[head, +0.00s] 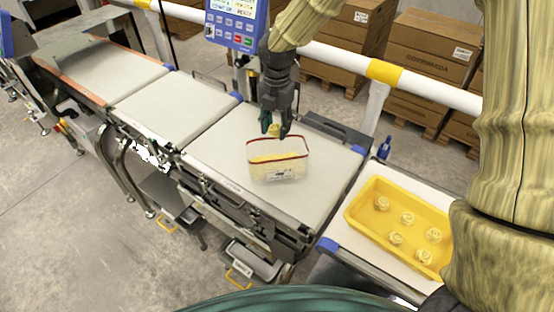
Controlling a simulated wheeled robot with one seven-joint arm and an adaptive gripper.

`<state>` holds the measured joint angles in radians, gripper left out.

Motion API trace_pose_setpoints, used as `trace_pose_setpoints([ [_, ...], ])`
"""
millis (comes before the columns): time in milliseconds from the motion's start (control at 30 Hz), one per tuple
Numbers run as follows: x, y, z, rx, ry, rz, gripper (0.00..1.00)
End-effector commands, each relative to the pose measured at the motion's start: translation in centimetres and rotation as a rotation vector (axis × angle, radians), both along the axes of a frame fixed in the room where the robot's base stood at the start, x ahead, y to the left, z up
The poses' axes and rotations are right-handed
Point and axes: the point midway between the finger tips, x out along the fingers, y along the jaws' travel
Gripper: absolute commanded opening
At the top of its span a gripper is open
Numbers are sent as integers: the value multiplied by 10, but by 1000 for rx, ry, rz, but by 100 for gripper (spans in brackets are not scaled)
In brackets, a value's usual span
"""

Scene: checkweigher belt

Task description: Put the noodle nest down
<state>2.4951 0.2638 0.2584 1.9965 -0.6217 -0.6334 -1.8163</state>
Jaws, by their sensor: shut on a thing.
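My gripper (275,131) points down over the belt and is shut on a pale yellow noodle nest (274,129), mostly hidden between the dark fingers. A clear plastic tub (278,171) with a red rim stands on the near belt section (224,151), just below and in front of the gripper in the picture. Yellow contents show inside the tub. The nest appears above the tub's far rim; I cannot tell whether it is directly over the opening.
A yellow tray (358,213) with several noodle nests stands on a side table at the right. A blue control panel (236,23) rises behind the belt. The belt left of the tub is clear.

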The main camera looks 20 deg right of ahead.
Motion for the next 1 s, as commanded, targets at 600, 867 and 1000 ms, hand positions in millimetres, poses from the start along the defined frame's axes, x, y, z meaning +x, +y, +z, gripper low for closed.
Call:
trace_pose_setpoints([
  [600,-5,-2,-19,1,-2,398,25],
  [867,-5,-2,-52,1,-5,397,25],
  [1000,-4,-2,-59,1,-5,395,25],
])
